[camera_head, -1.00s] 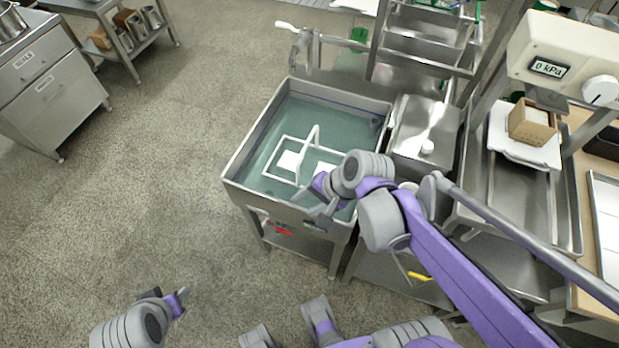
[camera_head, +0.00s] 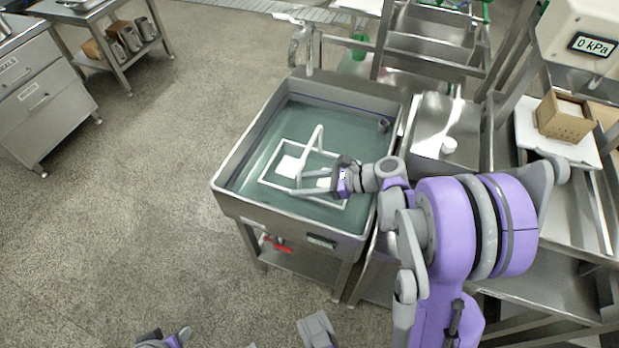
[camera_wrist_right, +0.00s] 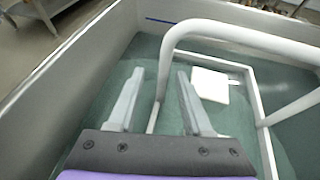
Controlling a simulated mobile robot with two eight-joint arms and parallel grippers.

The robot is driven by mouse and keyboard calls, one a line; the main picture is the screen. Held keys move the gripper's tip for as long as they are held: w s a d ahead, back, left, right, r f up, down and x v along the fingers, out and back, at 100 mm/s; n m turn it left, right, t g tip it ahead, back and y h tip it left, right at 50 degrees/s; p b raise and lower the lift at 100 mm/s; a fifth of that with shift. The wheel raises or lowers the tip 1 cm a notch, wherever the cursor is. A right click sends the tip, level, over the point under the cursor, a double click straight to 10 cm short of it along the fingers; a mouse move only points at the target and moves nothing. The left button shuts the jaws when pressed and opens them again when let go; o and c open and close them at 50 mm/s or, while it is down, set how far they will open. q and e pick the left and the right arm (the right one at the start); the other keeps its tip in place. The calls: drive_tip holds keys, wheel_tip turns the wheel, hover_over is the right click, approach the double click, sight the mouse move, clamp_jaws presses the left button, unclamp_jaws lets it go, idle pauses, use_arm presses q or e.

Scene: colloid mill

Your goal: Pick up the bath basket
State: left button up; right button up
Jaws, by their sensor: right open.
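The bath basket is a white open frame with an arched handle (camera_head: 319,140), sitting in the water of a steel bath (camera_head: 232,208). My right gripper (camera_head: 312,184) reaches in from the right over the bath, low beside the near end of the handle. In the right wrist view its two fingers (camera_wrist_right: 159,72) are apart, with one leg of the handle (camera_wrist_right: 240,31) showing between or just beyond them; contact cannot be told. My left gripper (camera_head: 180,337) is partly in view at the bottom edge, far from the bath.
A steel counter with a small white knob (camera_head: 449,146) adjoins the bath on the right. A brown box (camera_head: 564,117) sits on a white slab further right. A drawer cabinet (camera_head: 42,100) stands at the left. The floor left of the bath is clear.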

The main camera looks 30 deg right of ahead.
drive_tip(key=x, duration=0.4)
drive_tip(key=shift+w+b, duration=0.2)
drive_tip(key=shift+b, duration=0.15)
clamp_jaws()
drive_tip(key=shift+r, duration=0.1)
idle(0.9)
